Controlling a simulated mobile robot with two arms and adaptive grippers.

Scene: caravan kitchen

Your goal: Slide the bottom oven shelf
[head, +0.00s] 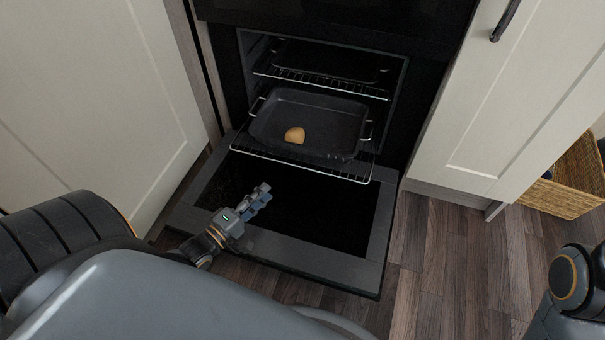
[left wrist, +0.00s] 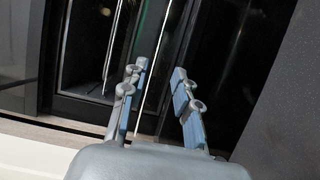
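The bottom oven shelf (head: 350,172) is a chrome wire rack that sticks out partway from the oven over the open door. A black roasting pan (head: 345,142) with wire handles sits on it, with a small tan food item (head: 294,135) inside. My left gripper (head: 263,192) is over the open door, in front of the shelf's front edge and apart from it in the head view. In the left wrist view its fingers (left wrist: 160,82) are spread, with a thin chrome bar (left wrist: 154,72) visible beyond the gap. My right gripper is out of view.
The oven door (head: 318,262) is folded down in front of the oven. An upper rack (head: 320,84) holds a dark tray (head: 325,62). Cream cabinets flank the oven, and a wicker basket (head: 570,185) stands at the right. Wooden floor is clear right of the door.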

